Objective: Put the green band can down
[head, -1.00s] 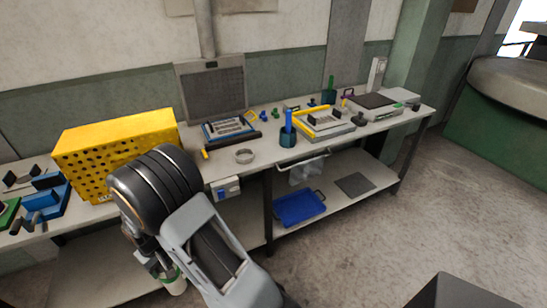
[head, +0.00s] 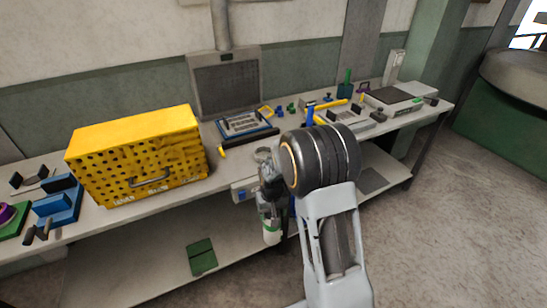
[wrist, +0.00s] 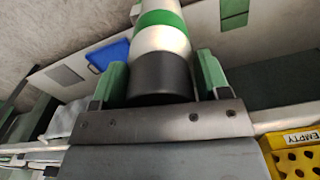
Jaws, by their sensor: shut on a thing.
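The green band can (head: 271,230) is a white cylinder with a green band, and it hangs below my wrist in the head view. In the wrist view the can (wrist: 161,42) shows its black end between the fingers. My gripper (wrist: 160,80) is shut on it, with a green pad on either side. In the head view my gripper (head: 270,208) is in front of the bench's front edge, and the can is in front of the open space below the top. I see nothing touching the can's free end.
A yellow perforated box (head: 140,150) stands on the bench top (head: 225,172) at left. A green mat (head: 201,257) lies on the lower shelf (head: 135,275). A blue tray (wrist: 108,53) shows in the wrist view.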

